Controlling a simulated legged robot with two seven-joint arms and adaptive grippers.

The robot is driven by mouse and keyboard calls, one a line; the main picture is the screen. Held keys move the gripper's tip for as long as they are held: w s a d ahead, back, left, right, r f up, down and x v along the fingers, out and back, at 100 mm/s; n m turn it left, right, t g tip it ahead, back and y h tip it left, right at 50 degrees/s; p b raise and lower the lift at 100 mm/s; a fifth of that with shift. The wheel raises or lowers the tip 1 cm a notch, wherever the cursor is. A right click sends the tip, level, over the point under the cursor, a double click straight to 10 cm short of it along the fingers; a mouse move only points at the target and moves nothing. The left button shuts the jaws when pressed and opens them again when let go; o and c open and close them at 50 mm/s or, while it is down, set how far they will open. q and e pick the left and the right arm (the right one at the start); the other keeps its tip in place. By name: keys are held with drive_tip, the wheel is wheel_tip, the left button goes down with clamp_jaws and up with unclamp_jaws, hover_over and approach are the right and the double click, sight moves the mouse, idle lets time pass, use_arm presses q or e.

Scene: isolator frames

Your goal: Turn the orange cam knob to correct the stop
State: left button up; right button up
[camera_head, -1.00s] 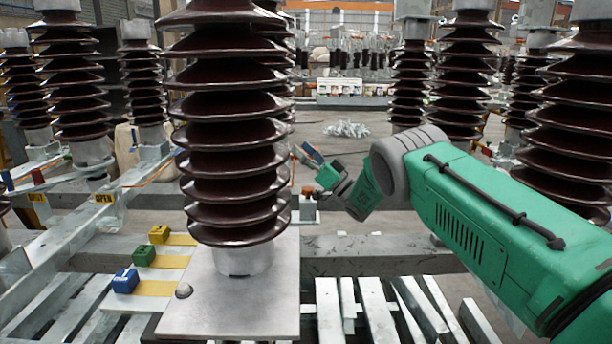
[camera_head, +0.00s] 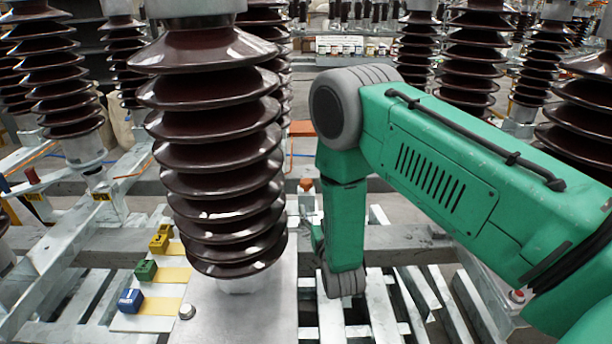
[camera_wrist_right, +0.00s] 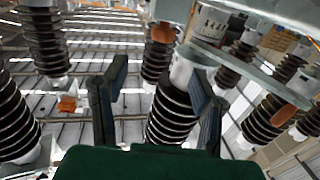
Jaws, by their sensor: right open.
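A small orange knob (camera_head: 306,184) sits on a grey post just right of the large brown insulator in the head view. I cannot tell for sure that it is the cam knob. In the right wrist view an orange piece (camera_wrist_right: 67,104) lies left of my fingers; I cannot tell whether it is the same one. My right gripper (camera_wrist_right: 159,76) is open, its two dark blue fingers apart with nothing between them; a brown insulator shows beyond. In the head view my right forearm hangs down right of the insulator and the fingers are not clearly seen. My left gripper is not in view.
The large ribbed insulator (camera_head: 215,150) stands close on its pale plate (camera_head: 240,315). Blue (camera_head: 131,300), green (camera_head: 146,270) and yellow (camera_head: 160,240) blocks sit left of it. Several other insulators and grey steel beams crowd around. A flat orange piece (camera_head: 302,128) lies farther back.

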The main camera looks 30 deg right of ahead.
sight(308, 185)
drive_tip(key=b+x, duration=0.1)
drive_tip(key=x, duration=1.2)
drive_tip(key=shift+w, duration=0.25)
drive_tip(key=shift+a+r, duration=0.1)
drive_tip(key=c, duration=1.2)
drive_tip(key=shift+y, duration=0.3)
drive_tip(key=shift+c, duration=0.2)
